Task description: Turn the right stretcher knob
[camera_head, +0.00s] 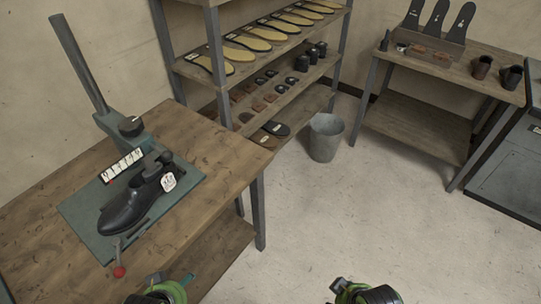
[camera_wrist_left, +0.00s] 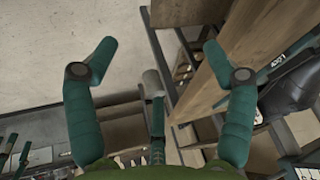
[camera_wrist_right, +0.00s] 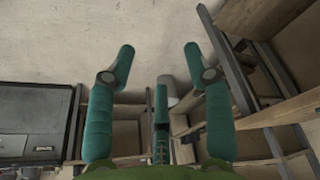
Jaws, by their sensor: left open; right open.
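A black shoe (camera_head: 125,207) with a white tag lies on a teal baseplate (camera_head: 78,213) on the workbench. Behind it rises a grey-green post with a black knob (camera_head: 130,126) at its foot. A lever with a red ball (camera_head: 119,272) sits at the front of the plate. I cannot tell which part is the right stretcher knob. My left gripper (camera_head: 170,286) is low beside the bench's front edge, open and empty in the left wrist view (camera_wrist_left: 158,52). My right gripper (camera_head: 352,287) is over the floor, open and empty in the right wrist view (camera_wrist_right: 160,57).
The wooden workbench (camera_head: 215,150) fills the left. A rack (camera_head: 240,82) of insoles and heels stands behind it. A grey bucket (camera_head: 326,138) is on the floor beside the rack. A side table (camera_head: 440,63) stands at the right. The middle floor is clear.

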